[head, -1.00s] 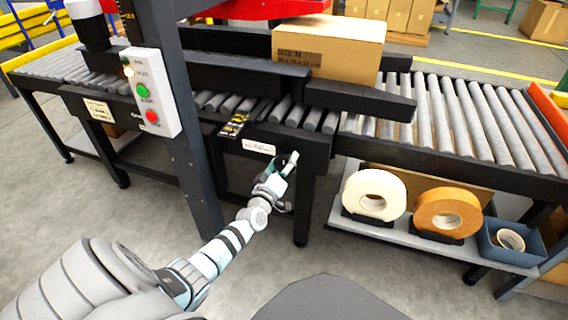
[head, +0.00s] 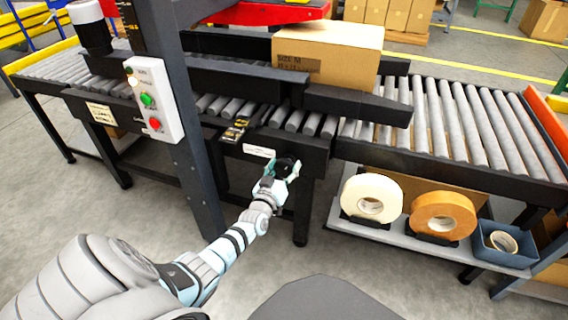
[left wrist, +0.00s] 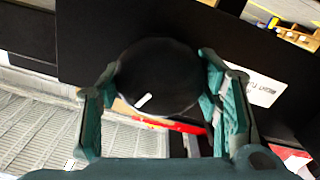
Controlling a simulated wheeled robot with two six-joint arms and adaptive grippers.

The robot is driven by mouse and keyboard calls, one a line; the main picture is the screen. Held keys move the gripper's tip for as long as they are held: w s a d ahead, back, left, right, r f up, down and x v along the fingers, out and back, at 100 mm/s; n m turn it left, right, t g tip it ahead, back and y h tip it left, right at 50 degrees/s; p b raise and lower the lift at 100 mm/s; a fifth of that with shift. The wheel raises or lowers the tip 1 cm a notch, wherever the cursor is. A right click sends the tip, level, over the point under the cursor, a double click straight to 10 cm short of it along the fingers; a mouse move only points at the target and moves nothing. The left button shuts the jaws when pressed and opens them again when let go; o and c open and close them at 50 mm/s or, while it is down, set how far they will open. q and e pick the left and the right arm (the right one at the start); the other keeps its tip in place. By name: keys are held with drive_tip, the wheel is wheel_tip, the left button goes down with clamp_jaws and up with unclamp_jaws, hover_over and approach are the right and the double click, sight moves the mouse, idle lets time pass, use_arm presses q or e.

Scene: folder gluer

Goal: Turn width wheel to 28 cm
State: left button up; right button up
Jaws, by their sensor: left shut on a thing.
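The width wheel is a round black knob (head: 286,162) on the front of the conveyor frame, below a small white label plate (head: 259,150). In the left wrist view the knob (left wrist: 158,76) fills the space between the fingers and carries a short white mark. My left gripper (head: 283,170) is shut on the knob, with one teal finger (left wrist: 93,118) on each side. A black and yellow scale plate (head: 236,129) lies on the frame above; its reading is too small to make out. My right gripper is not in view.
A cardboard box (head: 328,55) stands on the rollers by the black guide rails (head: 355,103). A control box (head: 153,100) with buttons hangs on the dark post (head: 195,165) left of my forearm. Tape rolls (head: 371,198) sit on the lower shelf at right.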

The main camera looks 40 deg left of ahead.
use_arm(q)
drive_tip(key=m+p, duration=0.1)
drive_tip(key=m, duration=0.1)
drive_tip(key=shift+d+r+m+p, duration=0.1)
drive_tip(key=shift+m+p, duration=0.2)
drive_tip(key=shift+m, duration=0.1)
drive_tip(key=m+p, duration=0.1)
drive_tip(key=m, duration=0.1)
drive_tip(key=shift+m, duration=0.3)
drive_tip(key=m+p, duration=0.1)
drive_tip(key=m, duration=0.2)
drive_tip(key=shift+d+y, duration=0.1)
drive_tip(key=shift+y, duration=0.2)
drive_tip(key=shift+f+m+p, duration=0.2)
drive_tip(key=shift+m+p, duration=0.1)
drive_tip(key=shift+m, duration=1.5)
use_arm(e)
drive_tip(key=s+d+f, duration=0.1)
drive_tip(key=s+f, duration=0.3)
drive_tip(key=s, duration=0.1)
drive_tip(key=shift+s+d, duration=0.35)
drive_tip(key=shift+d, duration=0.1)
use_arm(q)
drive_tip(key=o, duration=1.2)
